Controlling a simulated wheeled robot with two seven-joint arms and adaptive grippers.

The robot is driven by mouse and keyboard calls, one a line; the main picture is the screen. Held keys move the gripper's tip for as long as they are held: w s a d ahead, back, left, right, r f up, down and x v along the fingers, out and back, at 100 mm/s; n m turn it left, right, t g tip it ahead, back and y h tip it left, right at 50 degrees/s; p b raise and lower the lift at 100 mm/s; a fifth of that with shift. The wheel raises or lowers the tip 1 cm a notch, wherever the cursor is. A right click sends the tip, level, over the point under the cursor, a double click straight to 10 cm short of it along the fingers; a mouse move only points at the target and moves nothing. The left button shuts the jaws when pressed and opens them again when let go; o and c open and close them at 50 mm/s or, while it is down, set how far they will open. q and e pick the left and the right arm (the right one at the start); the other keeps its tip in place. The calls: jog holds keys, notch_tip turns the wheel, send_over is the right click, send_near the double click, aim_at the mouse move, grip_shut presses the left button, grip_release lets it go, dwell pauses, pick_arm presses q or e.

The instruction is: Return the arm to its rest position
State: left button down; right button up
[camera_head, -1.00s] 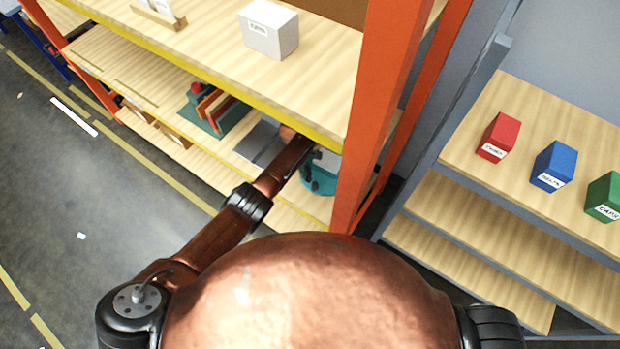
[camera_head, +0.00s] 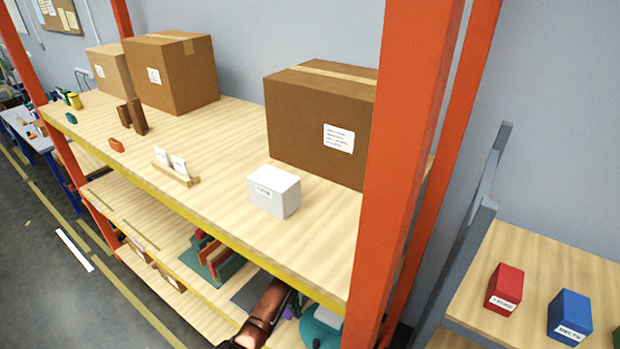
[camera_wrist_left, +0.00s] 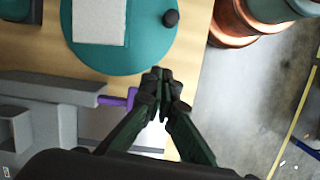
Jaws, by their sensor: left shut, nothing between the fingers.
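My left arm (camera_head: 265,312) shows at the bottom of the head view, reaching into the level under the rack's top shelf. My left gripper (camera_wrist_left: 158,88) is in the middle of the left wrist view, its dark fingers shut and empty. Ahead of the fingers is a round teal plate (camera_wrist_left: 145,52) with a white sheet (camera_wrist_left: 98,20) and a dark knob (camera_wrist_left: 171,18). The plate shows partly in the head view (camera_head: 312,330). A grey machine (camera_wrist_left: 60,122) with a purple part (camera_wrist_left: 118,101) lies left of the fingers. I cannot tell whether the fingers touch anything. My right gripper is out of view.
The shelf edge (camera_head: 215,232) and orange post (camera_head: 400,180) stand close to my left arm. Cardboard boxes (camera_head: 172,75) and a white box (camera_head: 273,192) stand on the top shelf. Red (camera_head: 504,288) and blue (camera_head: 569,315) boxes stand at right. Open floor (camera_head: 60,300) lies left.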

pick_arm(q)
jog(key=s+a+f+m+t, duration=0.3)
jog(key=s+a+f+m, duration=0.35)
jog(key=s+a, duration=0.85)
jog(key=s+a+r+m+t+y, duration=0.1)
jog(key=s+a+r, duration=0.2)
jog(key=s+a, duration=0.35)
jog(key=s+a+r+m+t+y, duration=0.1)
jog(key=s+a+r+m, duration=0.15)
jog(key=s, duration=0.65)
jog(key=s+a+r+y, duration=0.1)
jog(key=s+a+r, duration=0.35)
jog(key=s, duration=0.35)
notch_tip(320, 180, down, 39)
jog(key=m+b, duration=0.1)
jog(key=b, duration=0.8)
jog(key=s+f+g+b, duration=0.1)
jog(key=s+f+b, duration=0.2)
jog(key=s+f, duration=0.7)
jog(key=s+d+f+g+b, duration=0.1)
jog(key=s+f+b, duration=0.3)
jog(key=s+f, duration=0.6)
notch_tip(320, 180, down, 6)
jog(key=shift+s+r+m+h, duration=0.1)
jog(key=shift+s+m+h, duration=0.2)
jog(key=shift+s, duration=0.1)
